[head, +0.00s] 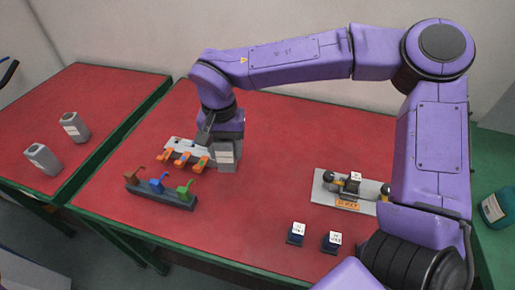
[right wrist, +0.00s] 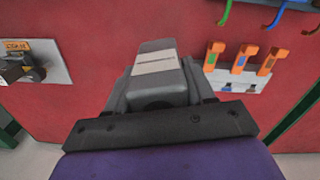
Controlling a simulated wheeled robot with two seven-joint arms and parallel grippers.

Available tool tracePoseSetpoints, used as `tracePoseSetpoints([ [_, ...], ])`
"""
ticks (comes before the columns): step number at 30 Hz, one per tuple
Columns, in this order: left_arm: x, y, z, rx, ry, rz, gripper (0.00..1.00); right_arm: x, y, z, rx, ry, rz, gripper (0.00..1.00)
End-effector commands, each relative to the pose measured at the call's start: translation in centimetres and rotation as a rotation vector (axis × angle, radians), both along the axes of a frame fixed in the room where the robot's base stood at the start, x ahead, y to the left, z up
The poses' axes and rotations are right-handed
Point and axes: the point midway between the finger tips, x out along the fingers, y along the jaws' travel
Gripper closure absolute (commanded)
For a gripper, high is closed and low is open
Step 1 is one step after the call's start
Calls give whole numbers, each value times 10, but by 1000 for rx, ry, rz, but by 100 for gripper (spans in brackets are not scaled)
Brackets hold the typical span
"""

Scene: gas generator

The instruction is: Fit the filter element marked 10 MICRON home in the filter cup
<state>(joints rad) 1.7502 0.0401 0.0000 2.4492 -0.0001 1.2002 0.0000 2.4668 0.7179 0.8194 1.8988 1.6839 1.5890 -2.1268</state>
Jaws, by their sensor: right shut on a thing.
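A grey block-shaped filter element (head: 226,153) with a pale label stands upright between the fingers of my right gripper (head: 224,141). In the right wrist view the element (right wrist: 158,85) sits between the two grey fingers (right wrist: 160,98), its label facing up the picture; the marking cannot be read. The gripper is shut on it, over the red table beside the plate of orange levers. Two similar grey elements (head: 42,159) (head: 75,127) with pale labels stand on the left table. I cannot make out the filter cup. My left gripper is not in view.
Close left of the held element is a pale plate with several orange levers (head: 183,158). In front is a dark rack with coloured hooks (head: 160,193). A grey plate with black clamps (head: 326,195) and two small labelled blocks (head: 295,236) (head: 332,243) are right. The table's middle is clear.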

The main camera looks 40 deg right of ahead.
Motion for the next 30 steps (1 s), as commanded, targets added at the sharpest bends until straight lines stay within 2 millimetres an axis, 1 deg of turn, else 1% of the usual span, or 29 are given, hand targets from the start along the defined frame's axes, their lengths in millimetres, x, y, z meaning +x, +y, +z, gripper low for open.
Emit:
tracePoseSetpoints([
  [1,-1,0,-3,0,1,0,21,-4,4,14,-5,-14,-87,80],
  [3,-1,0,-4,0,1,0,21,-9,7,27,-4,-19,-184,80],
  [5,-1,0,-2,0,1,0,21,-9,2,30,-2,-19,-224,80],
  [6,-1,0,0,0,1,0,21,-8,-4,28,0,-17,-234,80],
  [8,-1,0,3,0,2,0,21,-2,-20,21,2,-10,-235,80],
  [11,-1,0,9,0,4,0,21,8,-51,5,0,-1,-237,80],
  [12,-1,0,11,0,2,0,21,10,-63,-1,-1,1,-238,80],
  [14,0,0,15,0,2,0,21,12,-82,-10,-2,4,-239,80],
  [15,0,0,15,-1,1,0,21,12,-91,-22,-3,7,-238,80],
  [18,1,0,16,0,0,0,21,13,-109,-45,-5,7,-238,80],
  [21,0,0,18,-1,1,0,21,14,-120,-59,-4,6,-236,80],
  [23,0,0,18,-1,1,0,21,15,-124,-64,-4,4,-235,80],
  [26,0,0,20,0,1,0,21,14,-135,-77,-5,7,-236,80],
  [27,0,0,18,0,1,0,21,14,-133,-87,-5,8,-234,80],
  [30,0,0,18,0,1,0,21,13,-133,-102,-5,6,-233,80],
])
